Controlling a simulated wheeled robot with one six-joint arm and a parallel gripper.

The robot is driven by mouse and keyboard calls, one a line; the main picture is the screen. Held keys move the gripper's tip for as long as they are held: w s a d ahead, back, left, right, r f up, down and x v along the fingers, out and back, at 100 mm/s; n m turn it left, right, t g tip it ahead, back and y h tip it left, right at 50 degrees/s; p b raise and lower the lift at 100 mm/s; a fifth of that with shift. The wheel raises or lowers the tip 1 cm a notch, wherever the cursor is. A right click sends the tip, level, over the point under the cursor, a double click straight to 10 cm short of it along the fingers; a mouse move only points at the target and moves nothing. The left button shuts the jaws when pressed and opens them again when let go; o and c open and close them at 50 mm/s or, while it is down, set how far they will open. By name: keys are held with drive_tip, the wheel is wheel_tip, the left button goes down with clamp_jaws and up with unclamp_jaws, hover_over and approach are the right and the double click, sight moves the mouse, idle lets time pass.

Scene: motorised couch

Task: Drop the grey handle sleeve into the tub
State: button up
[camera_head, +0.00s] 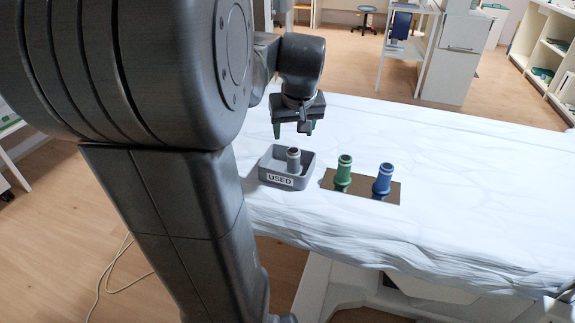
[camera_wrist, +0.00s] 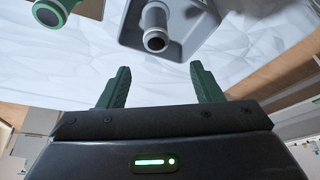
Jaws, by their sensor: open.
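The grey handle sleeve (camera_head: 293,160) stands upright inside the grey tub (camera_head: 267,177), which is labelled USED and rests on the white-covered couch. In the wrist view the sleeve (camera_wrist: 155,28) shows at the top centre, with part of the tub (camera_wrist: 205,22) around it. My gripper (camera_head: 292,130) is above and slightly behind the tub in the head view. Its two green fingers (camera_wrist: 158,88) are spread apart with nothing between them. The sleeve is apart from the fingers.
A green sleeve (camera_head: 343,172) and a blue sleeve (camera_head: 382,180) stand on a brown board (camera_head: 362,190) right of the tub. The green one also shows in the wrist view (camera_wrist: 50,12). The white couch cover (camera_head: 470,170) is clear further right.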

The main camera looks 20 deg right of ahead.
sight(291, 149)
drive_tip(key=v, duration=0.5)
drive_tip(key=shift+r+p, duration=0.1)
drive_tip(key=shift+p, duration=0.25)
drive_tip(key=b+x, duration=0.3)
drive_tip(key=x, duration=1.1)
drive_tip(key=shift+s, duration=0.1)
wheel_tip(291, 149, up, 4)
drive_tip(key=p, duration=0.3)
drive_tip(key=shift+r+p, duration=0.5)
drive_tip(key=shift+p, duration=0.05)
